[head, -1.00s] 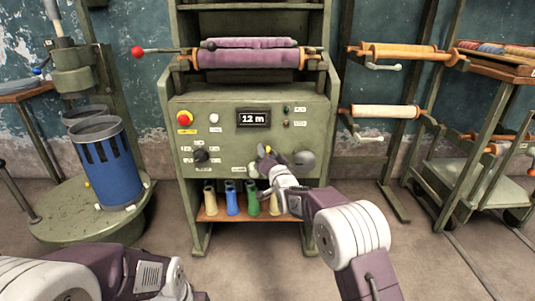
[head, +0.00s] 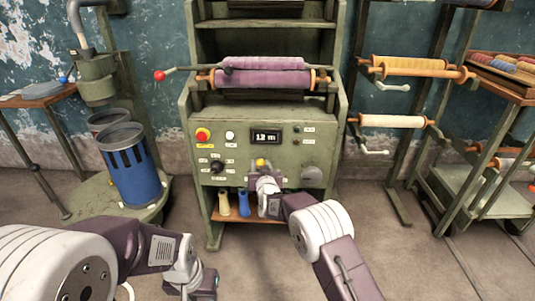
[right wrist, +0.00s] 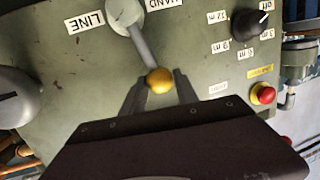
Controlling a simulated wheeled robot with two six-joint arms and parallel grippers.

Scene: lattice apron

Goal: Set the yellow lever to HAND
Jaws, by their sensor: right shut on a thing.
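The yellow lever's ball knob (right wrist: 159,80) shows in the right wrist view, on a grey rod running to a round pale pivot (right wrist: 125,10). That view is turned over: the LINE label (right wrist: 85,21) is left of the pivot and the HAND label (right wrist: 165,3) right of it, partly cut off. My right gripper (right wrist: 160,86) is shut on the knob, one finger on each side. In the head view the knob (head: 261,163) stands up below the display. My left arm's end (head: 204,284) is at the bottom; its fingers cannot be made out.
The green machine panel (head: 235,165) carries a red stop button (head: 203,134), a black dial (head: 217,167), a display (head: 266,136) and a large grey knob (head: 312,175). Bobbins stand on the shelf below. A blue can (head: 135,175) stands left.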

